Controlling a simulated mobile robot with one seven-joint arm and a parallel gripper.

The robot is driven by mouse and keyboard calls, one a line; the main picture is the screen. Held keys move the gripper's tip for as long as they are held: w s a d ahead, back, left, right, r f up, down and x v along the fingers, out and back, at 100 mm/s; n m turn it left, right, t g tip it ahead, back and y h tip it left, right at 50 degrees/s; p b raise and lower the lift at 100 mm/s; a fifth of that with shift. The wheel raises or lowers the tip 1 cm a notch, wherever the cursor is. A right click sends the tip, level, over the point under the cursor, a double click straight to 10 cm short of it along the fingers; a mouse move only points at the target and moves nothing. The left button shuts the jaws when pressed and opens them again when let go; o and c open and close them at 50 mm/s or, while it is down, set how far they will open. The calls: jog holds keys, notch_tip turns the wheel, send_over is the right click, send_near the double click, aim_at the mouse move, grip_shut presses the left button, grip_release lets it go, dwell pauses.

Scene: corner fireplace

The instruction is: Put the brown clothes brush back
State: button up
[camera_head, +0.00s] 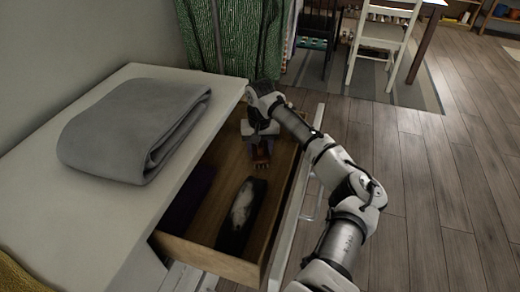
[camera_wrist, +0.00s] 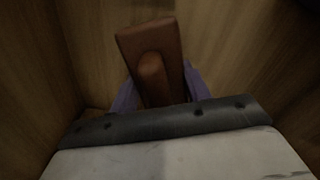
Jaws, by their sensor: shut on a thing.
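The brown clothes brush (camera_wrist: 150,62) is between the purple fingers of my gripper (camera_wrist: 158,95) in the wrist view. It is a brown block with a rounded handle part. My gripper (camera_head: 262,160) is shut on it and reaches down into the far end of the open drawer (camera_head: 205,252) in the head view. There only a small brown part of the brush (camera_head: 261,166) shows below the fingers. I cannot tell whether the brush touches the drawer floor.
In the drawer lie a dark item with a pale patch (camera_head: 241,210) and a dark purple item (camera_head: 187,194). A folded grey blanket (camera_head: 135,130) lies on the white dresser top (camera_head: 110,217). A green curtain (camera_head: 235,40) hangs behind. Wooden floor is clear at the right.

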jog(key=shift+f, duration=0.2)
jog(key=shift+f, duration=0.1)
jog(key=o, duration=0.9)
notch_tip(320, 180, up, 12)
jog(key=shift+r, duration=0.1)
